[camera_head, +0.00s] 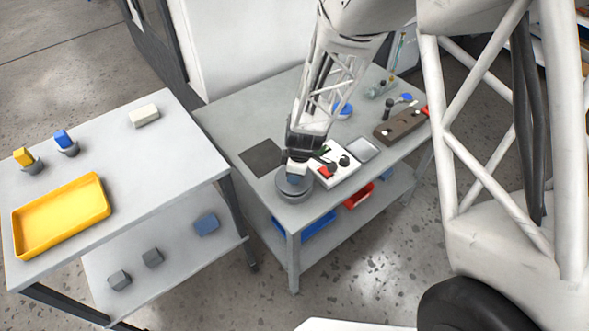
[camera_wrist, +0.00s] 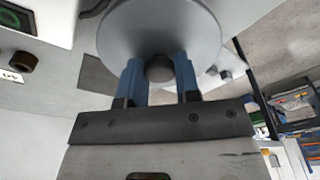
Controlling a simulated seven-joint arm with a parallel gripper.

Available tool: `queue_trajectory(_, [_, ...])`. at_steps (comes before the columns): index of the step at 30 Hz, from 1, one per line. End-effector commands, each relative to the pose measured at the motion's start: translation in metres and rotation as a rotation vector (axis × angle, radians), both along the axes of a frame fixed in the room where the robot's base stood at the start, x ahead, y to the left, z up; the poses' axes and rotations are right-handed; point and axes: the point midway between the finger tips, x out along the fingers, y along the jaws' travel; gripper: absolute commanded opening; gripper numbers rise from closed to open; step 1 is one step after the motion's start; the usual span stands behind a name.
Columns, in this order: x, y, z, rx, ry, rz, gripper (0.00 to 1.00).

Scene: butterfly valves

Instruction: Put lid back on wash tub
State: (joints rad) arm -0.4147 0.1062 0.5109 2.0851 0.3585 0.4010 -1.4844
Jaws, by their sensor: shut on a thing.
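My gripper (camera_head: 296,169) points down at the near left corner of the right-hand table. In the wrist view my gripper (camera_wrist: 159,72) is shut, its two blue fingers on either side of the dark round knob (camera_wrist: 159,66) of a grey disc-shaped lid (camera_wrist: 160,30). The round grey wash tub (camera_head: 294,190) is at that same table corner, directly under my gripper in the head view. The gripper and wrist hide part of its top. I cannot tell whether the lid touches the tub rim or hangs just above it.
A white panel (camera_head: 334,176) with a red switch and black knobs stands close right of the tub. A dark square mat (camera_head: 262,157) lies behind left. A brown block (camera_head: 401,127) is farther right. The left table holds a yellow tray (camera_head: 62,216) and a white block (camera_head: 144,116).

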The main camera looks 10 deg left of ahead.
Motion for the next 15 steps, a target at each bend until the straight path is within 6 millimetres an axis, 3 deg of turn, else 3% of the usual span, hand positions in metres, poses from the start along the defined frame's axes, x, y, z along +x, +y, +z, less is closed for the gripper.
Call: queue_trajectory(15, [-0.0003, -0.0002, -0.0114, -0.001, 0.001, 0.0, 0.06])
